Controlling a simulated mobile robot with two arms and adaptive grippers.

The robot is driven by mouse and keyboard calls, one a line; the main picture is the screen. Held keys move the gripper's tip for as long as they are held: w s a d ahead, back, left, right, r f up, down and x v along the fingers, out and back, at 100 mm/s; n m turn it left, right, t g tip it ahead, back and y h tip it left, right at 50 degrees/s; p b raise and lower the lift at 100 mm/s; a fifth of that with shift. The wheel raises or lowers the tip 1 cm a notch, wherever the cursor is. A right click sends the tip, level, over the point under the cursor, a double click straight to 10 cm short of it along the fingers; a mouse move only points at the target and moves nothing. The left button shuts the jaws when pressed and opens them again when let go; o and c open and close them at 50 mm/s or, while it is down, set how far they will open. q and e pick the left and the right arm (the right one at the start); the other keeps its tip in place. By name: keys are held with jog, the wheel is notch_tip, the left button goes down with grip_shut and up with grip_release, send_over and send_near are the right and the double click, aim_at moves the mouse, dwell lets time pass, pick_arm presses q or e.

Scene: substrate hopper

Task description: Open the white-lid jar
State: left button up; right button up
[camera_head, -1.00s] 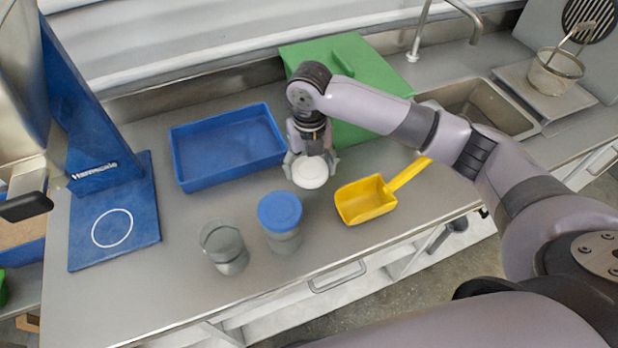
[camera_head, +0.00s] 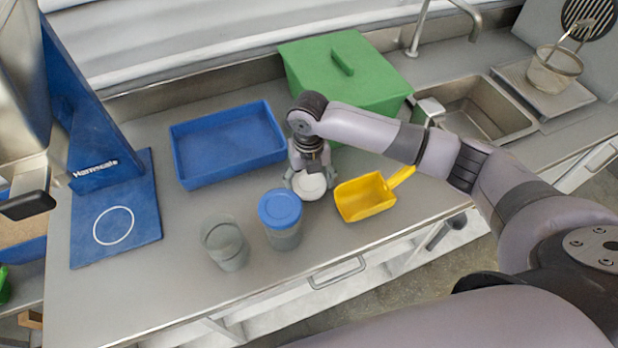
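The white lid (camera_head: 311,188) is a round white disc between the fingers of my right gripper (camera_head: 311,182), which points down at the counter. No jar body shows beneath this lid; whether it touches the counter is unclear. A clear grey jar (camera_head: 226,246) stands upright without a lid, to the left and nearer the front edge. A jar with a blue lid (camera_head: 280,208) stands between the open jar and my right gripper. My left gripper is not in view.
A yellow scoop (camera_head: 362,199) lies just right of my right gripper. A blue tray (camera_head: 178,160) and a green lidded box (camera_head: 375,75) are behind. A blue stand (camera_head: 140,225) with a white circle is at the left. The sink (camera_head: 485,105) is at the right.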

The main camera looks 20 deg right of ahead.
aim_at(309, 181)
jog(key=o, duration=0.4)
jog(key=shift+c, duration=0.2)
notch_tip(309, 181, up, 12)
jog(key=b, duration=0.2)
jog(key=shift+r, duration=0.2)
